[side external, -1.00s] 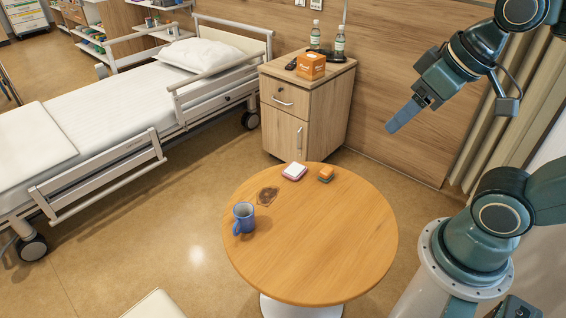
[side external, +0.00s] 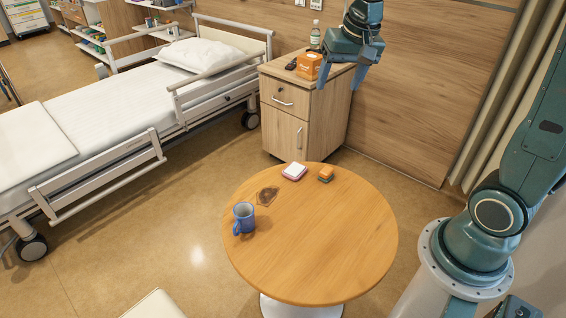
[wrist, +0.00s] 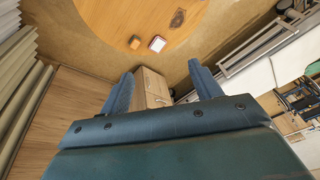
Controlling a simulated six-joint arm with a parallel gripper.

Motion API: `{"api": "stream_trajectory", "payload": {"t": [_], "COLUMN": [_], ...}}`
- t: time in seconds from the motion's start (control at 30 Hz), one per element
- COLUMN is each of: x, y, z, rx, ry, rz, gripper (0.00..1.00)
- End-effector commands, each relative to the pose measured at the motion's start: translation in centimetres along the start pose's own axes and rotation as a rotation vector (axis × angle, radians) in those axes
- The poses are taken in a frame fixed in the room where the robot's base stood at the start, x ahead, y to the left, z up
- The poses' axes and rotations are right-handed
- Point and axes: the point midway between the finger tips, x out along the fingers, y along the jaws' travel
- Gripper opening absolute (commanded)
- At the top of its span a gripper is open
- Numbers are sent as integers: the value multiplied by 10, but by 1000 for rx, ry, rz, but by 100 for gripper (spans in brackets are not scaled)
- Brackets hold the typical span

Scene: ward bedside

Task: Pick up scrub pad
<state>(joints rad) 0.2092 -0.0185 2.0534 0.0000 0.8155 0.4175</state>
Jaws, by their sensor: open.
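A small orange block with a dark green layer (side external: 326,174), which looks like the scrub pad, lies near the far edge of the round wooden table (side external: 320,240). It also shows at the top of the wrist view (wrist: 135,42). A white and pink pad (side external: 294,171) lies just left of it, apart from it; it shows in the wrist view (wrist: 157,43) too. My gripper (side external: 338,84) is open and empty, fingers pointing down. It is high above the table, in front of the bedside cabinet in the side view. The wrist view shows both fingers (wrist: 160,72) with nothing between them.
A blue mug (side external: 244,218) stands at the table's left, by a dark brown stain (side external: 267,195). The table's middle and right are clear. Behind it, the bedside cabinet (side external: 285,130) carries an orange box (side external: 308,66) and a bottle (side external: 315,36). A bed (side external: 110,110) is on the left.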

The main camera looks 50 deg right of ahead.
Motion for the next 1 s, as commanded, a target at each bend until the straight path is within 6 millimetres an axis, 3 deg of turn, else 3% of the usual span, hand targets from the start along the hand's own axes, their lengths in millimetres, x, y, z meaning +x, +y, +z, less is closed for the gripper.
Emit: {"api": "stream_trajectory", "payload": {"t": [0.5, 1.0], "x": [112, 249], "y": [23, 76], "z": [-83, -122], "rx": [338, 663], "ry": [-84, -153], "rz": [81, 165], "gripper": [64, 64]}}
